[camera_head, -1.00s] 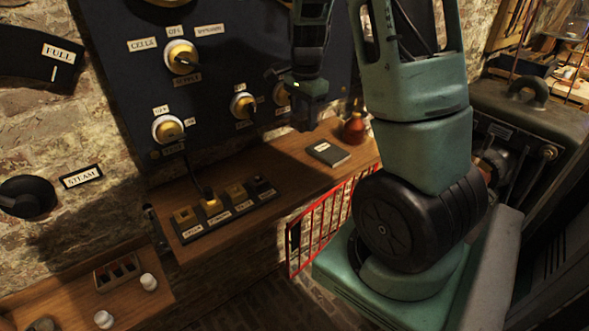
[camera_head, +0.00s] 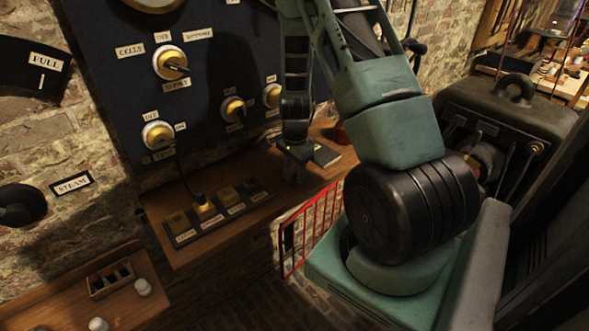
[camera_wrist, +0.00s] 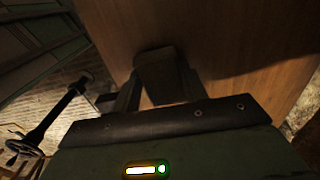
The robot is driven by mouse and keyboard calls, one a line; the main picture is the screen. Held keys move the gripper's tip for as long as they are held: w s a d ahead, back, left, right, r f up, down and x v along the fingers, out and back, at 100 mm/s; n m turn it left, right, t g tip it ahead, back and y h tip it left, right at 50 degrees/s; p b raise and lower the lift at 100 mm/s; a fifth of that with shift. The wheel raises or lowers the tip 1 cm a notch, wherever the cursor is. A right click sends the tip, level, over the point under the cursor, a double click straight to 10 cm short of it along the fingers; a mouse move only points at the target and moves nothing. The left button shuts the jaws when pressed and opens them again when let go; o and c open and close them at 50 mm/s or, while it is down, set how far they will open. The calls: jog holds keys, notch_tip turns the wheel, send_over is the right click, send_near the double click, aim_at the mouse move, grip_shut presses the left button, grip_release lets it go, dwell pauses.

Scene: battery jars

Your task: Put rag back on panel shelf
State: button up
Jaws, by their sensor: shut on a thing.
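My gripper (camera_head: 296,168) is low at the right part of the wooden panel shelf (camera_head: 252,216), below the dark panel. In the wrist view my gripper (camera_wrist: 160,85) is shut on a dark, dull grey-brown piece, which I take to be the rag (camera_wrist: 158,66). It lies close against or just over the bare wood of the shelf (camera_wrist: 225,35); I cannot tell whether it touches. In the head view the rag is too dark and small to make out at the fingertips.
A labelled key block (camera_head: 215,212) stands to the left. A red lattice gate (camera_head: 312,228) is below the shelf's right end.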

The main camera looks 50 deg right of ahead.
aim_at(295, 169)
jog(key=shift+f, duration=0.2)
jog(key=o, duration=1)
jog(key=shift+c, duration=0.2)
notch_tip(295, 169, up, 12)
jog(key=b, duration=0.1)
jog(key=w+a+r+n+y, duration=0.1)
jog(key=w+a+r+n, duration=0.15)
jog(key=a+n, duration=0.7)
jog(key=s+a+r+n, duration=0.2)
jog(key=a, duration=0.7)
jog(key=s+a+r+n, duration=0.1)
jog(key=s+a+n, duration=0.15)
jog(key=a, duration=0.65)
jog(key=s+a+r+n, duration=0.2)
jog(key=s+a+n, duration=1.1)
jog(key=s+n, duration=0.1)
jog(key=shift+s+r+n, duration=0.3)
jog(key=shift+s+r, duration=0.05)
jog(key=shift+s, duration=0.25)
